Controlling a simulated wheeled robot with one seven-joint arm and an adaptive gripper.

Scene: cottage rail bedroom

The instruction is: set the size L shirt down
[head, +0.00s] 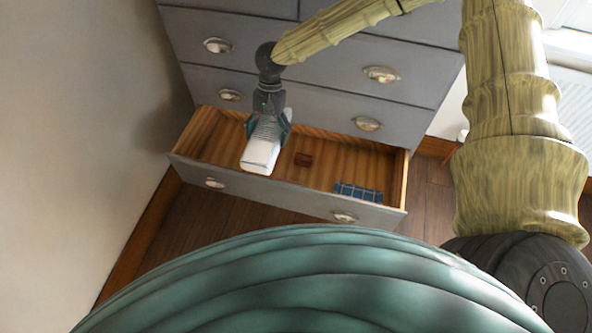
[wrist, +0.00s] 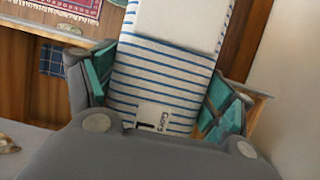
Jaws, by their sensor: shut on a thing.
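My gripper (head: 268,125) is shut on a folded shirt (head: 261,153), over the left part of an open drawer (head: 340,160). In the wrist view the shirt (wrist: 165,75) is white with blue stripes, with a plain white part at its far end. It lies between the teal fingers of my gripper (wrist: 160,92). A pale tag (wrist: 153,116) with dark marks is on its near end; I cannot read the size surely. The shirt's outer end reaches toward the drawer's front panel. I cannot tell whether its underside touches the drawer floor.
A blue checked folded cloth (head: 358,192) lies near the drawer's front right. The grey dresser (head: 330,75) rises behind, and a wall (head: 70,130) stands at left. A patterned rug (wrist: 70,8) shows beyond.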

